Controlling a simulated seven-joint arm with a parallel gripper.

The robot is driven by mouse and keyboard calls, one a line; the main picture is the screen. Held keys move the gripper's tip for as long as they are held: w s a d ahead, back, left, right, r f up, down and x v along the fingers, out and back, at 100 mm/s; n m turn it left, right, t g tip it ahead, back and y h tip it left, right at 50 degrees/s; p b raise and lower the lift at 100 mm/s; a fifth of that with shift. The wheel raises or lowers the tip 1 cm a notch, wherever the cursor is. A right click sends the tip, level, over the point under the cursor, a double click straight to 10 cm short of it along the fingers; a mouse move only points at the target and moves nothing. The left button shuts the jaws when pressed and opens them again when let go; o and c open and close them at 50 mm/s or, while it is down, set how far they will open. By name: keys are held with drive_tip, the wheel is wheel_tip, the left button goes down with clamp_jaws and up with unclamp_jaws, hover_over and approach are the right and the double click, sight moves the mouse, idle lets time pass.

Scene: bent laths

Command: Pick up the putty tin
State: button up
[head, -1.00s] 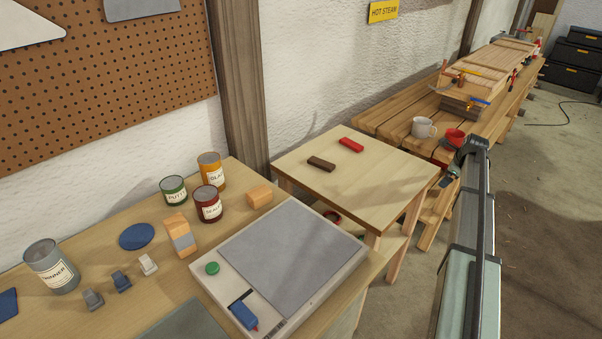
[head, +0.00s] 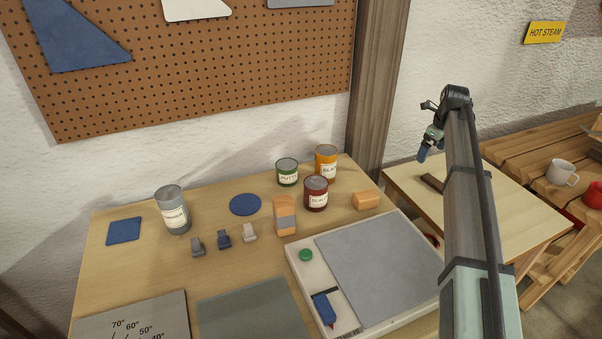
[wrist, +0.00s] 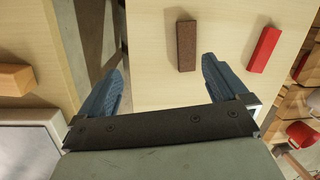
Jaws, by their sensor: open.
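The putty tin (head: 287,172) is a green tin with a pale label reading PUTTY. It stands upright near the back of the workbench, left of the orange tin (head: 326,162) and behind the dark red tin (head: 316,194). My gripper (head: 427,147) is in the air to the right of the tins, above the small side table. In the wrist view its two blue fingers (wrist: 160,88) are spread apart with nothing between them. The putty tin does not show in the wrist view.
A grey tin (head: 172,210), a blue disc (head: 245,204), an orange-and-grey block (head: 285,216) and several small clamps stand left of the tins. An orange block (head: 367,201) lies right. A brown bar (wrist: 187,46) and a red bar (wrist: 265,49) lie on the side table (wrist: 150,25).

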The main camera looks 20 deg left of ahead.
drive_tip(key=s+a+r+n+g, duration=0.15)
drive_tip(key=s+a, duration=0.25)
drive_tip(key=a, duration=0.7)
drive_tip(key=s+a+r, duration=0.3)
drive_tip(key=s+a, duration=0.1)
drive_tip(key=a, duration=0.7)
drive_tip(key=n+y, duration=0.1)
drive_tip(key=n, duration=0.3)
approach(287, 164)
drive_tip(key=shift+m+g, duration=0.25)
drive_tip(key=f, duration=0.4)
drive_tip(key=a+f, duration=0.1)
drive_tip(key=f, duration=0.1)
drive_tip(key=shift+f, duration=0.4)
drive_tip(key=shift+w+a+f, duration=0.1)
drive_tip(key=shift+a+f, duration=0.05)
drive_tip(key=shift+f, duration=0.7)
drive_tip(key=shift+w+a+f, duration=0.15)
drive_tip(key=shift+f, duration=0.7)
drive_tip(key=shift+w+a+f, duration=0.1)
drive_tip(key=shift+a+f, duration=0.1)
drive_tip(key=shift+f, duration=0.7)
drive_tip(key=shift+c, duration=0.4)
drive_tip(key=shift+r, duration=0.1)
drive_tip(key=c, duration=1.2)
